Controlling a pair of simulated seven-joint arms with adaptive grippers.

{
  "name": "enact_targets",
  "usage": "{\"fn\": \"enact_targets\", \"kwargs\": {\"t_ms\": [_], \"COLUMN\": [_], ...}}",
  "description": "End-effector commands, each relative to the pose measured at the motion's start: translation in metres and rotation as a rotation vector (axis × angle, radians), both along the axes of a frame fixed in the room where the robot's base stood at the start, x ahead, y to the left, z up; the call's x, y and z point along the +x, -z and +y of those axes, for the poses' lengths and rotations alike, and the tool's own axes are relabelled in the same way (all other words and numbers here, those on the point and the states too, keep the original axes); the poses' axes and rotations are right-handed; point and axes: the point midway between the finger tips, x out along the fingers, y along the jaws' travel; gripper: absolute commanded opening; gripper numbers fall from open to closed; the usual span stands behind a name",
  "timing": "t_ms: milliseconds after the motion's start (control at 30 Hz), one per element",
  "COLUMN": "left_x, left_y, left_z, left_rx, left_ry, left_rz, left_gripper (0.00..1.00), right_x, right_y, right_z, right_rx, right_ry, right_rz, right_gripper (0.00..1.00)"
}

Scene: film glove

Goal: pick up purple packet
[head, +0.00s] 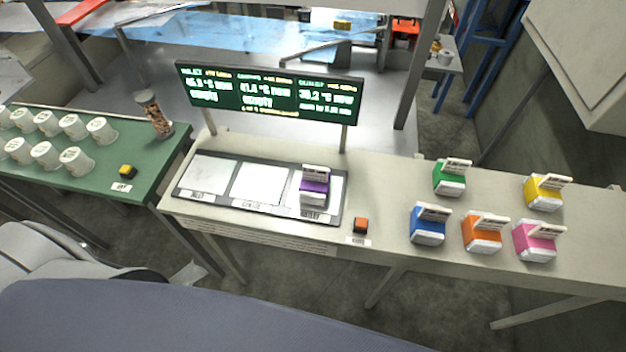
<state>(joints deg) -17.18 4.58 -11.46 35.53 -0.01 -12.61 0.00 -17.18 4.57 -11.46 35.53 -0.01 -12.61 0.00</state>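The purple packet (313,188) stands on the rightmost of three pale plates on the grey tray (180,190), on the white table. It has a white label card on top and a white lower part. Nothing touches it from above. Neither of my grippers shows in the head view.
Green (448,180), yellow (543,194), blue (428,226), orange (482,233) and pink (534,241) packets stand on the right of the table. A red-orange button (360,225) is right of the tray. A green display (270,92) on posts rises behind. White cups (102,130) stand on a green table (150,150).

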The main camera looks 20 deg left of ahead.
Motion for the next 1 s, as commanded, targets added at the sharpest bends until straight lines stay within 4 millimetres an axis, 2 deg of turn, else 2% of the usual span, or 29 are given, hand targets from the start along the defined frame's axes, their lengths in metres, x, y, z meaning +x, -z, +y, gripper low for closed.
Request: {"fn": "enact_targets", "kwargs": {"t_ms": [467, 500, 1000], "left_x": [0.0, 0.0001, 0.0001], "left_y": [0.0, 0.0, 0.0], "left_z": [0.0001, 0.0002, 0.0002], "left_rx": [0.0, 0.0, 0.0], "left_ry": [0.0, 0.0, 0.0], "left_rz": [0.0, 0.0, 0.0], "left_gripper": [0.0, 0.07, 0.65], "right_x": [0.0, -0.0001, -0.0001], "right_y": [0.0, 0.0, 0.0], "right_z": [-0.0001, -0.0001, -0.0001], "right_rx": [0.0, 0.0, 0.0], "right_ry": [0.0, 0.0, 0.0], "right_rz": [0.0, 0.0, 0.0], "right_gripper": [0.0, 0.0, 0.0]}}
